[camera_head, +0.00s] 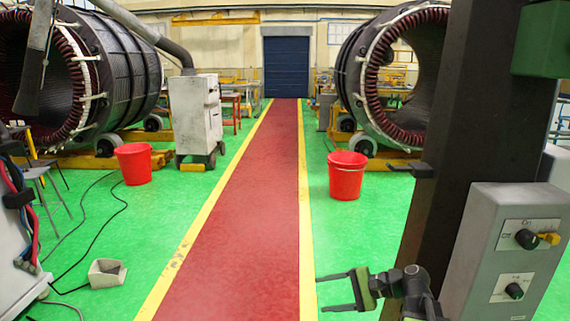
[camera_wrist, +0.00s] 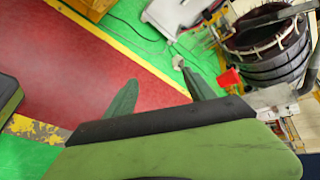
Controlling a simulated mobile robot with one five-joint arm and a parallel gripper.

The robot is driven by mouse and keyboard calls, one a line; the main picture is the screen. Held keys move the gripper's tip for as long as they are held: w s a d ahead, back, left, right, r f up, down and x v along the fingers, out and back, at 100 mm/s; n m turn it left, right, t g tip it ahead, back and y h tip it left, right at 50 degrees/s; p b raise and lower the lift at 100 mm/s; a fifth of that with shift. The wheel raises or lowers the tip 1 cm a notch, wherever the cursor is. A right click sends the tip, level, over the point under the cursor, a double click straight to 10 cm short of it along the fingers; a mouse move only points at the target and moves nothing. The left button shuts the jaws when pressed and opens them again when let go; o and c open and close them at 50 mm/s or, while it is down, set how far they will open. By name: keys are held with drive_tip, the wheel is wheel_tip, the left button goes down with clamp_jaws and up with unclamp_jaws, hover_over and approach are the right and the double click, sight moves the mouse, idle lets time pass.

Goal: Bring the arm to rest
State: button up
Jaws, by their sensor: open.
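My gripper (camera_head: 338,291) shows at the lower middle of the head view. Its two dark fingers point left and stand apart, with nothing between them. My arm is folded close beside the dark column at the right of the head view.
A red walkway (camera_head: 240,220) with yellow edges runs to a blue door (camera_head: 292,67). Red buckets stand left (camera_head: 134,163) and right (camera_head: 346,175). Large stators stand left (camera_head: 115,70) and right (camera_head: 384,75). A white cabinet (camera_head: 195,112) stands left. Cables lie on the green floor.

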drive_tip(key=s+a+f+n+g+h, duration=0.3)
drive_tip(key=s+a+f+n+h, duration=0.1)
drive_tip(key=a+f, duration=0.4)
drive_tip(key=s+d+f+n+h, duration=0.2)
drive_tip(key=d+f+n+h, duration=0.3)
drive_tip(key=d+h, duration=0.3)
drive_tip(key=d+f, duration=0.1)
drive_tip(key=d, duration=0.1)
drive_tip(key=shift+s+d+n+g+h, duration=0.2)
drive_tip(key=shift+d+n+g+h, duration=0.1)
drive_tip(key=shift+d+n+g, duration=0.1)
